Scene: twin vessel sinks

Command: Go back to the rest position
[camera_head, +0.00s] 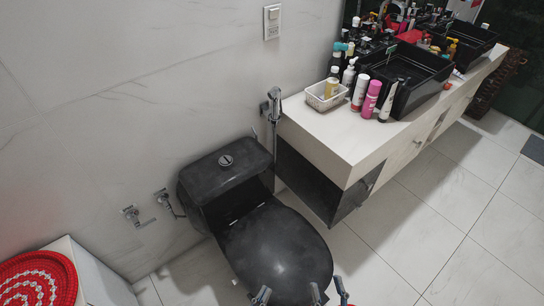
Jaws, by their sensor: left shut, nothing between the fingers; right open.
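My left gripper (262,296) shows only as a small grey tip at the bottom edge, over the front of the black toilet. It looks shut and empty. My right gripper (330,294) is just to its right at the bottom edge. Its two fingertips are apart with nothing seen between them. Both arms are otherwise outside the picture. The black toilet (275,255) has its lid down, with a round flush button on its tank (228,170).
A white vanity counter (330,137) at the upper right carries two black vessel sinks (405,75), several bottles and a small white basket (326,101). A red round mat (38,280) lies on a white box at the lower left. The tiled floor (440,235) at right is clear.

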